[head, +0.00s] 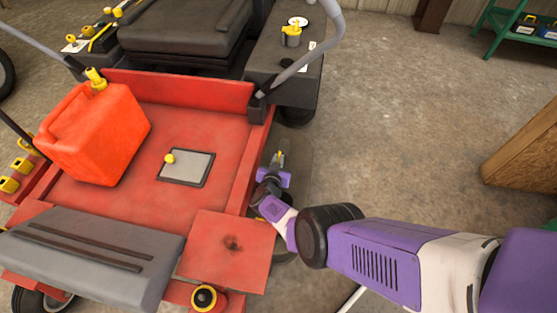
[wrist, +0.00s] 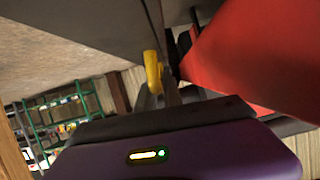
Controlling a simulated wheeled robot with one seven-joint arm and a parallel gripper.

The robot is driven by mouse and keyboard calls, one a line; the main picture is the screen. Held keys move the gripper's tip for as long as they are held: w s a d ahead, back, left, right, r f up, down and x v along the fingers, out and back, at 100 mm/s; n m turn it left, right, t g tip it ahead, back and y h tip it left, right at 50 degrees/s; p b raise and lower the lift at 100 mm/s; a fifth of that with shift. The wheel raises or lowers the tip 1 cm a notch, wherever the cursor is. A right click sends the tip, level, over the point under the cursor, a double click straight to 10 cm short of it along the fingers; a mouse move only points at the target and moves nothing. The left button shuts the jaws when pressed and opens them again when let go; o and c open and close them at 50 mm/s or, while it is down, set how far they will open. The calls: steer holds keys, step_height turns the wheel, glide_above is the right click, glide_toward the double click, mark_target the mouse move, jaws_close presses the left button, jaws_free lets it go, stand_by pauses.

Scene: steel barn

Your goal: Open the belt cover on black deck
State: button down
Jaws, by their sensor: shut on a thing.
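The black deck (head: 296,190) shows as a dark panel beside the red mower body, partly hidden behind my arm. My gripper (head: 279,161) is low over it, close to the red side wall. A small yellow handle (wrist: 152,72) sits between the fingers in the wrist view, and my gripper is shut on it. The handle lies against the edge of a dark grey panel (wrist: 75,28), which looks like the belt cover. I cannot tell from these views how far the cover is tilted. The cover's hinge is hidden.
The red mower body (head: 215,125) stands directly left of my gripper, with a red fuel can (head: 95,135) and a grey hatch (head: 186,167) on it. A grey bar (head: 305,60) rises above. A wooden box (head: 525,150) stands right; the concrete floor (head: 400,110) between is clear.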

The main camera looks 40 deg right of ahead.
steer(key=c, duration=1.8)
jaws_free()
steer(key=shift+o, duration=0.2)
steer(key=shift+r, duration=0.1)
